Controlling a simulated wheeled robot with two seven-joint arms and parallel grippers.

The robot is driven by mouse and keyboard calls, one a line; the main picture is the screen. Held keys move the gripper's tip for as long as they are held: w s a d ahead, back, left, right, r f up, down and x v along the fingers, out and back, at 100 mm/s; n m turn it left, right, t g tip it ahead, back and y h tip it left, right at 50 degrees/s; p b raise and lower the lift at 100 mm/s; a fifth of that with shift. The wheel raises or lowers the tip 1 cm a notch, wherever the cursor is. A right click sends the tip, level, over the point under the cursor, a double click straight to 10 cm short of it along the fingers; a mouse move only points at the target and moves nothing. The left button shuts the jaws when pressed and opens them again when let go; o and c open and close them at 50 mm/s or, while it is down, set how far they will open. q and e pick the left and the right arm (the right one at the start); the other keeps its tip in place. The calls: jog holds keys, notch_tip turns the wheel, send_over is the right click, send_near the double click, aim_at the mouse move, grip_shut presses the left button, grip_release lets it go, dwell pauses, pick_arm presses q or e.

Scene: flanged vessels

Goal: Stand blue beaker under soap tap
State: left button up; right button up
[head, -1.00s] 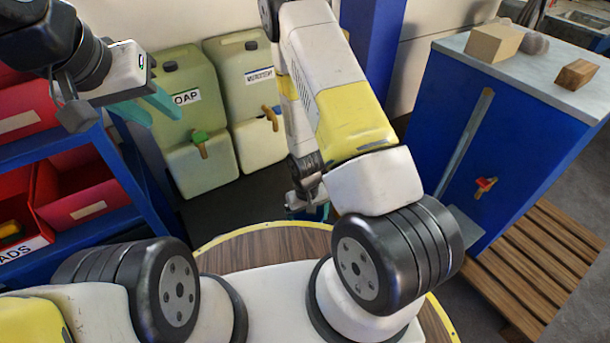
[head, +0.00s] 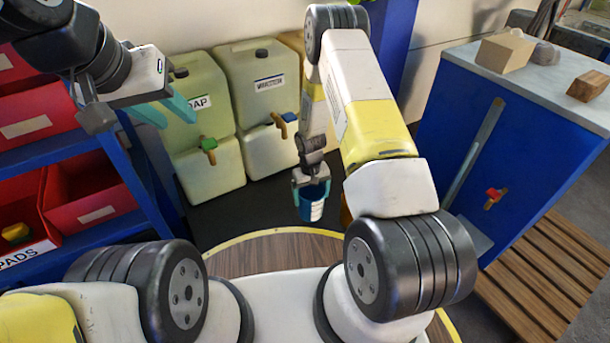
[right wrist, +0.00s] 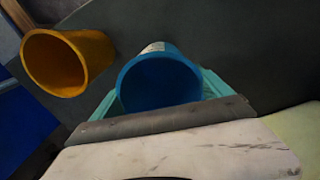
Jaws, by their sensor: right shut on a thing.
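The blue beaker (head: 312,211) has a pale patch on its side and hangs upright in my right gripper (head: 311,180), above the dark floor. In the right wrist view the blue beaker (right wrist: 158,82) shows its open mouth between the teal fingers (right wrist: 160,95). The soap tap (head: 209,146) has a green handle and sits on the left pale container (head: 205,180), whose label reads "OAP", its start hidden. The beaker is right of this tap and apart from it. My left gripper (head: 165,110) is open and empty at the upper left, in front of the soap container.
A second container (head: 262,85) with a blue-handled tap (head: 284,122) stands right of the soap one. An orange beaker (right wrist: 68,62) stands beside the blue one. A blue shelf with red bins (head: 90,190) is at left, a blue cabinet (head: 480,140) at right.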

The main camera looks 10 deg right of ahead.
jog(key=shift+w+f, duration=0.25)
jog(key=shift+f, duration=1.55)
jog(key=o, duration=1.4)
jog(key=shift+f, duration=0.1)
